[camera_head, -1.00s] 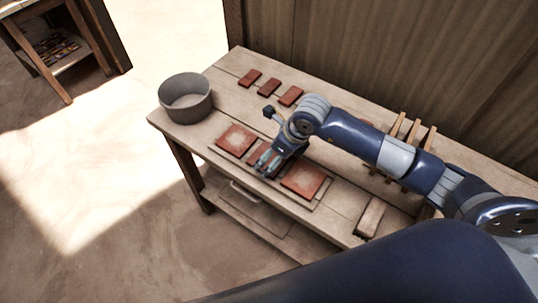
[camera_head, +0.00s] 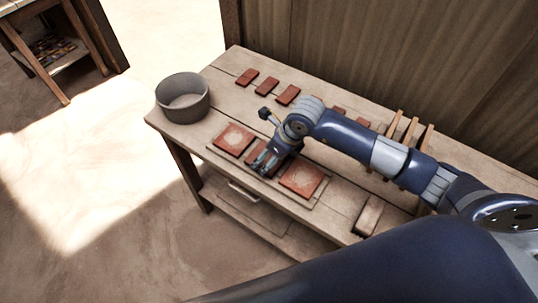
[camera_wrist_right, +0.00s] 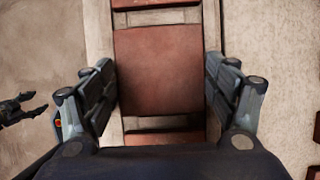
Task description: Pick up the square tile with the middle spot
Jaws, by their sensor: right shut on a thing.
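Three square red-brown tiles lie in a row on a board (camera_head: 325,201) at the table's front. The left tile (camera_head: 234,138) and right tile (camera_head: 302,180) each show a paler patch in the middle. My right gripper (camera_head: 264,163) is down at the middle tile and hides most of it. In the right wrist view the right gripper (camera_wrist_right: 160,78) has one finger on each side of that tile (camera_wrist_right: 158,70) and is shut on it. No clear spot shows on its face there. My left gripper (camera_wrist_right: 24,108) shows dark at the left edge, its two fingers apart and empty.
A grey round bin (camera_head: 184,98) stands at the table's left end. Several small red tiles (camera_head: 268,87) lie along the back, and wooden slats (camera_head: 402,130) stand at the right. A wooden block (camera_head: 370,214) lies near the front right. A wall closes off the back.

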